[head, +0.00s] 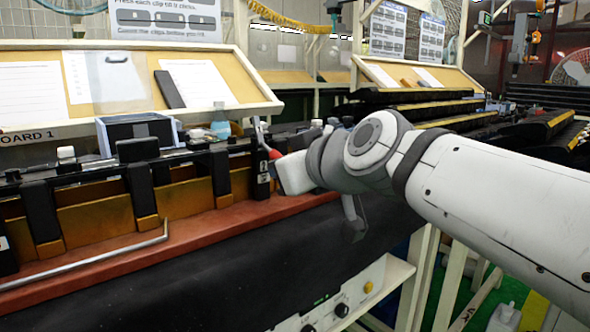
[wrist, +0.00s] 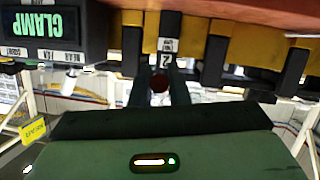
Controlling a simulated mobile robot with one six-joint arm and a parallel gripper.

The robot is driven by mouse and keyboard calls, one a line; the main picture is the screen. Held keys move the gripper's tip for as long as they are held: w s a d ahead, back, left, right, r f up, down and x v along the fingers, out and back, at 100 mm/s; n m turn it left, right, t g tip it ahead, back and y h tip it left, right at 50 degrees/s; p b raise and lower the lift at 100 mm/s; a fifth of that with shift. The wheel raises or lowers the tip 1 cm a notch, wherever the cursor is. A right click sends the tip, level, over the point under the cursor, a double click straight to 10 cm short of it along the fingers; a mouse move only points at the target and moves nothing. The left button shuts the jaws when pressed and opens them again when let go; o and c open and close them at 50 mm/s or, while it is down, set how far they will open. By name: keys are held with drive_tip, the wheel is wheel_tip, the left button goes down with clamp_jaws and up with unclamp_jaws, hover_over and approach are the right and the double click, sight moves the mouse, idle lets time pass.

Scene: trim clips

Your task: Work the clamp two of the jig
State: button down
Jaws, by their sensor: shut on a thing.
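Clamp two of the jig has a dark post (head: 262,182) with a pale label, and a thin metal lever (head: 260,132) with a red grip (head: 274,154). In the wrist view, which is upside down, the label "2" (wrist: 166,62) is above the dark red grip end (wrist: 159,83). My gripper (wrist: 159,92) is shut on the red grip, one dark finger on each side. In the head view my white wrist hides most of the fingers. The lever stands roughly upright there, its red end beside my wrist.
The jig's red front ledge (head: 190,228) carries a loose bent metal rod (head: 90,262) at left. Several dark straps stand beside the clamp. A dark box (head: 138,128) and a small bottle (head: 220,125) sit behind. A sign reading "CLAMP" (wrist: 50,22) shows in the wrist view.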

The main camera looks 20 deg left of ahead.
drive_tip(key=shift+r, duration=0.2)
drive_tip(key=c, duration=1.4)
unclamp_jaws()
drive_tip(key=shift+w+f, duration=0.1)
drive_tip(key=shift+f, duration=0.05)
wheel_tip(320, 180, up, 10)
drive_tip(key=p, duration=0.5)
